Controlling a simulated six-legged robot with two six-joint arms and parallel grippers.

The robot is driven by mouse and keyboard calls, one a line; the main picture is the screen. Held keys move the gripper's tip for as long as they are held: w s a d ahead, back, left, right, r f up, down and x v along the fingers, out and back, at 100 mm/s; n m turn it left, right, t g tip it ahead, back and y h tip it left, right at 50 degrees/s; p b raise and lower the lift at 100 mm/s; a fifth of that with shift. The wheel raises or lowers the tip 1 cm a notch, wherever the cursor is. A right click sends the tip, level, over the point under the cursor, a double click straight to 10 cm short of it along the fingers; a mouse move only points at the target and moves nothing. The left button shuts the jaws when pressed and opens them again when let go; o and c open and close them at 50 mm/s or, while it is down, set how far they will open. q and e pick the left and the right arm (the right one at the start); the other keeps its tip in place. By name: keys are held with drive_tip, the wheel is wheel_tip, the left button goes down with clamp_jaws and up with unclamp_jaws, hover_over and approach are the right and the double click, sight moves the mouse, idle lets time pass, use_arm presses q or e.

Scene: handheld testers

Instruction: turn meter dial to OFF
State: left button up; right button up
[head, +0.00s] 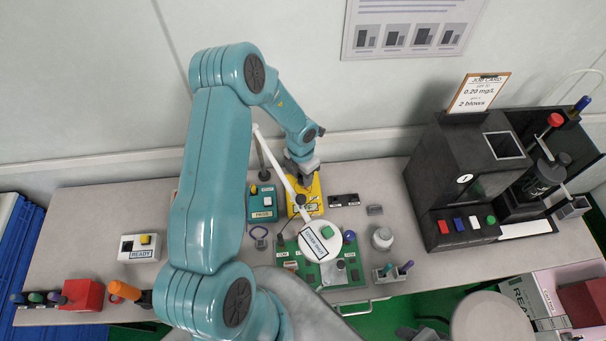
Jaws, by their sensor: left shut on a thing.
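The yellow meter (312,207) lies on the bench near the middle, with a display on its front part. My teal left arm reaches over from the left and comes down on it from above. My left gripper (304,183) is at the back part of the meter, shut on what appears to be its dial. The gripper covers the dial, so its pointer and the OFF mark cannot be read. My right gripper is not in view.
A teal tester (262,204) stands just left of the meter. A white arm with a round head (321,241) leans close in front, over a green board (345,271). A white READY box (140,247) is at left, a black machine (455,190) at right.

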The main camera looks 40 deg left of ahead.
sight(301, 177)
use_arm(q)
drive_tip(key=shift+s+f, duration=0.1)
idle(0.3)
drive_tip(key=o, duration=1)
drive_tip(key=shift+o, duration=0.2)
drive_tip(key=shift+a+r, duration=0.1)
drive_tip(key=shift+r, duration=0.45)
wheel_tip(301, 177, up, 15)
drive_tip(key=b, duration=0.1)
drive_tip(key=shift+a+r, duration=0.15)
drive_tip(key=shift+a, duration=0.2)
drive_tip(key=shift+d, duration=0.1)
